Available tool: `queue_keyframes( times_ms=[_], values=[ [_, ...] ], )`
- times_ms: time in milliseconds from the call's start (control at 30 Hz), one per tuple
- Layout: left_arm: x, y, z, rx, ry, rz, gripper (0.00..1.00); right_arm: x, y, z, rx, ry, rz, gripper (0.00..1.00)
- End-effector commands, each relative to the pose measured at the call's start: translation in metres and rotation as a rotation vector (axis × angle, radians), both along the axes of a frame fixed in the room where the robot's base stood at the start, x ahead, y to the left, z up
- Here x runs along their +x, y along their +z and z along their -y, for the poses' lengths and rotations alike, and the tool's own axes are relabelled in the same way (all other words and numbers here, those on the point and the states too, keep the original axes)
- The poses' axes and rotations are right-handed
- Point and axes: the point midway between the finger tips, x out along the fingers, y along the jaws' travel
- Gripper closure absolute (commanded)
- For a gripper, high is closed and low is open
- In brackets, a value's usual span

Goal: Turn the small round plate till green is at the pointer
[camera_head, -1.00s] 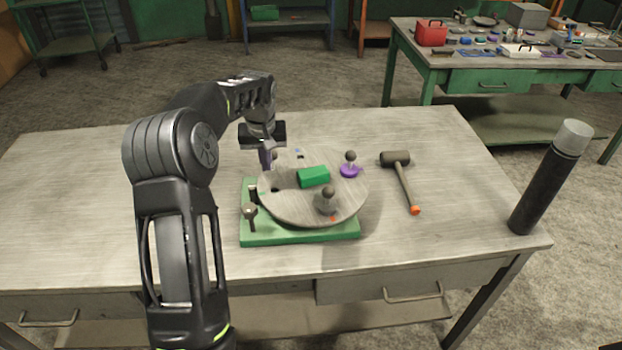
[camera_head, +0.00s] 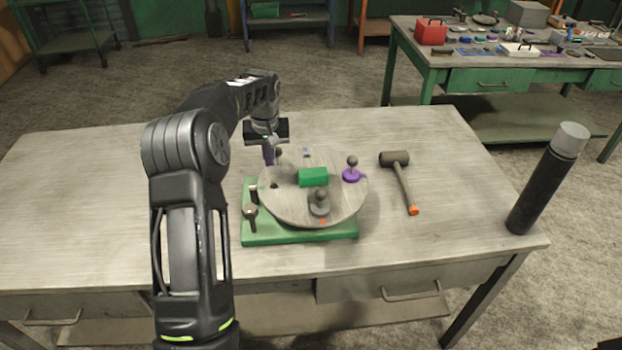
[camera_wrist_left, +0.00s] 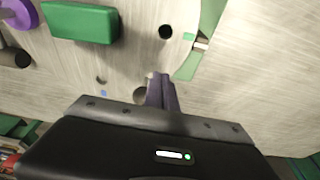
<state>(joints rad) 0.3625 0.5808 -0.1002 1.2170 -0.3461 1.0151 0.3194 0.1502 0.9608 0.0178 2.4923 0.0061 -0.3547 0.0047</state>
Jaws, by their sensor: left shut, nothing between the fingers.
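The round grey plate (camera_head: 290,207) sits on a green base (camera_head: 300,236). It carries a green block (camera_head: 313,177) near its middle, a purple disc with a knob (camera_head: 351,175) at right and a grey knob (camera_head: 320,205) at front. An orange mark (camera_head: 322,222) is at the front rim and a blue mark (camera_head: 305,150) at the back. My left gripper (camera_head: 269,155) is shut and empty at the plate's back-left rim, beside another knob (camera_head: 279,153); its fingers also show in the left wrist view (camera_wrist_left: 162,93).
A mallet (camera_head: 400,180) lies right of the plate. A black cylinder with a grey top (camera_head: 547,180) stands at the table's right edge. The table (camera_head: 80,200) is clear at left.

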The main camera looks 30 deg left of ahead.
Motion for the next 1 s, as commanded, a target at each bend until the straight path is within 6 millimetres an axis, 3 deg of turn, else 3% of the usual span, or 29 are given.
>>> queue_keyframes(
  times_ms=[233,1000],
  values=[
    [0.011,0.002,-0.002,0.0,0.0,0.0,1.0,0.0,0.011,0.0,0.0,0.0,0.0,0.64],
    [0.0,0.0,-0.001,0.0,0.0,0.0,1.0,0.0,0.0,0.0,0.0,0.0,0.0,0.64]
  ],
)
